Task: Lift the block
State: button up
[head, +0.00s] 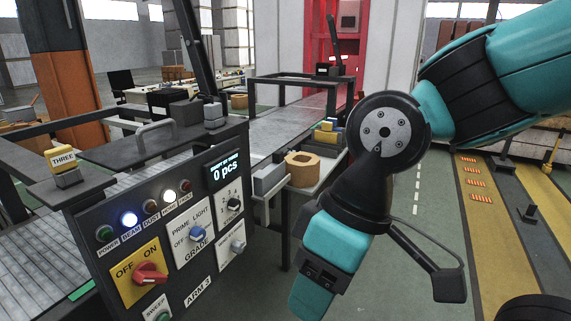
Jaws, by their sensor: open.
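Several block-like things are in the head view, and I cannot tell which one the task means. A tan block (301,159) with a round hole stands on a narrow ledge right of the control panel. A grey block (269,179) is just left of it. Smaller yellow and grey pieces (327,132) lie behind it. A yellow piece marked THREE (61,159) sits on a grey base at the left. My gripper (308,301) is teal and black, points down at bottom centre, and is open, apart from these blocks. Its tips are partly cut off by the frame.
A dark control panel (216,268) with knobs, lamps and a display reading 0 pcs fills the lower left. A slatted conveyor (35,262) runs beside it. Dark rails (285,80) stand behind the ledge. Green floor (425,215) lies open at the right.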

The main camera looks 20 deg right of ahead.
aim_at(303, 168)
jog(key=z, duration=1.3)
jog(key=i, duration=1)
jog(key=z, duration=0.5)
jog(key=i, duration=0.75)
jog(key=u, duration=0.6)
jog(key=i, duration=0.6)
jog(key=u, duration=1)
jog(key=i, duration=0.35)
jog(key=u, duration=0.35)
